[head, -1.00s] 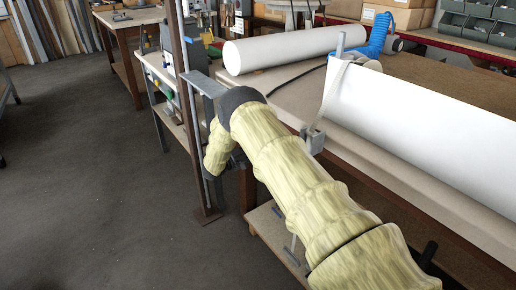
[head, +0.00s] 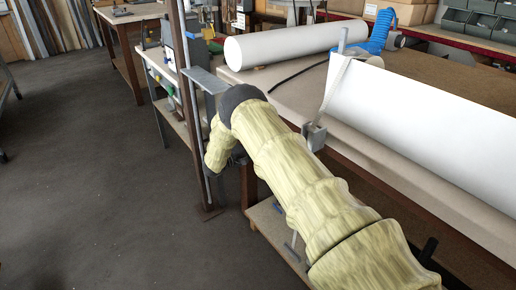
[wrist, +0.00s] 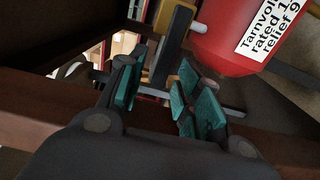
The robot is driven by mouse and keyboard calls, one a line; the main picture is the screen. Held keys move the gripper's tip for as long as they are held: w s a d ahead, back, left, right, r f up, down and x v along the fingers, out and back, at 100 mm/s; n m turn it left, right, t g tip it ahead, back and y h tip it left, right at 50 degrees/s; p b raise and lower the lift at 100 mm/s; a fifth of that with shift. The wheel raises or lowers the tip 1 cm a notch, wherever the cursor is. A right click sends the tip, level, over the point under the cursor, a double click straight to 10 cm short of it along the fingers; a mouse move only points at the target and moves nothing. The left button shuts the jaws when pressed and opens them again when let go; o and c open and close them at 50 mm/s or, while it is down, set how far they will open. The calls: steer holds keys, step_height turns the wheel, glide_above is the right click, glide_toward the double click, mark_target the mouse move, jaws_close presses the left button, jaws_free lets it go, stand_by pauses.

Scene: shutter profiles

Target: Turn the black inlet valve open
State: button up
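In the wrist view a flat black bar (wrist: 172,48), which looks like the valve's lever, stands beyond and between my fingertips. A yellow piece (wrist: 188,76) sits beside it, and a short white stub (wrist: 198,28) joins the red tank (wrist: 235,40) at the upper right. My gripper (wrist: 162,96) is open, its teal pads apart on either side of the bar's lower end. I cannot tell whether they touch it. In the head view my sleeved arm reaches down by the workbench and mostly hides the gripper; the valve does not show there.
A brown steel post (head: 190,120) stands close left of my arm. The workbench (head: 290,95) with white rolls (head: 290,44) lies to the right, with a clamp (head: 314,136) near its edge. A low shelf (head: 272,230) is below. Grey floor (head: 80,200) is open at left.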

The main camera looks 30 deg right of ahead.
steer(key=s+a, duration=0.1)
steer(key=a, duration=1)
steer(key=shift+a, duration=0.4)
steer(key=s+a+f+n+t+y, duration=0.2)
steer(key=s+a+f+t+y, duration=0.15)
steer(key=s+f, duration=0.4)
steer(key=s+a+f+n+t+y, duration=0.15)
steer(key=s+f+t+y, duration=0.35)
steer(key=f, duration=0.5)
steer(key=s+a+f+m+g+y, duration=0.1)
steer(key=s+a+f+g+y, duration=0.15)
steer(key=s, duration=0.65)
steer(key=s+a+f+m+g+y, duration=0.1)
steer(key=s+a+f+y, duration=0.15)
steer(key=s, duration=0.55)
steer(key=s+a+f+m+g+y, duration=0.1)
steer(key=s+a+f+g+y, duration=0.15)
steer(key=s, duration=0.65)
steer(key=s+a+r+m+g+y, duration=0.1)
steer(key=s+a+r+g, duration=0.1)
steer(key=s, duration=0.7)
steer(key=s+a+r+m+g+y, duration=0.1)
steer(key=s+a+r+g, duration=0.1)
steer(key=s, duration=0.8)
step_height(320, 180, up, 23)
steer(key=p, duration=2.3)
steer(key=shift+r, duration=0.15)
